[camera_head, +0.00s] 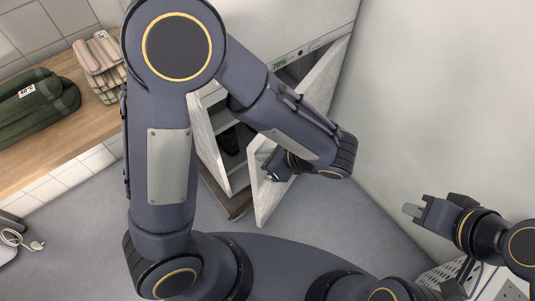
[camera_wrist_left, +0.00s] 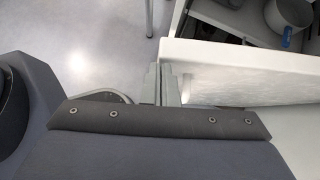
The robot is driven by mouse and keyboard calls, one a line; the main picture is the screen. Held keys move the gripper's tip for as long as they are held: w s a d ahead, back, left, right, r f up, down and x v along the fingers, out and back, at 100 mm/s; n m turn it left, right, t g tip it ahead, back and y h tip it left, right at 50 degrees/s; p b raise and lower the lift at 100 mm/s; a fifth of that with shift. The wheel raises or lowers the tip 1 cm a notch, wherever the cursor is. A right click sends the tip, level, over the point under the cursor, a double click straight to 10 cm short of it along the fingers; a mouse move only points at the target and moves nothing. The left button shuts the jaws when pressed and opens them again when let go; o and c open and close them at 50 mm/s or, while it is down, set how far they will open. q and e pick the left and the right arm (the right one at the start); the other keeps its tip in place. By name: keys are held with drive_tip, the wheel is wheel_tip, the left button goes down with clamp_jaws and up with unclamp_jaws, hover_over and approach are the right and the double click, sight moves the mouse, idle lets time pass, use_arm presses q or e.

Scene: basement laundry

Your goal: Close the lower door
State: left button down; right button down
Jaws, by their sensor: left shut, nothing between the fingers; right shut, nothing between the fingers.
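A white cabinet stands at the back, with a pale door panel (camera_head: 265,198) swung open on its right side. My left arm crosses in front, so I cannot tell whether this panel and the pale panel above it (camera_head: 325,80) are one door. My left gripper (camera_head: 268,172) is shut and empty, at the open panel. In the left wrist view, the shut fingers (camera_wrist_left: 160,84) are at the left end of a white panel (camera_wrist_left: 235,70); contact is unclear. My right gripper (camera_head: 412,210) is shut and empty, away from the cabinet at the right.
The cabinet interior has shelves and a dark item (camera_head: 230,142); a grey pot (camera_wrist_left: 289,14) shows in the wrist view. A wooden counter (camera_head: 60,142) with folded towels (camera_head: 38,106) is at the left. A pale wall (camera_head: 440,100) bounds the right. Grey floor is free left of the cabinet.

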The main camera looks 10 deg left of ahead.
use_arm(q)
drive_tip(key=w+a+m+t, duration=0.1)
drive_tip(key=w+a, duration=0.4)
drive_tip(key=a, duration=0.8)
drive_tip(key=shift+w+h, duration=0.2)
drive_tip(key=shift+h, duration=0.1)
use_arm(e)
drive_tip(key=shift+r, duration=0.15)
use_arm(q)
drive_tip(key=shift+d, duration=0.2)
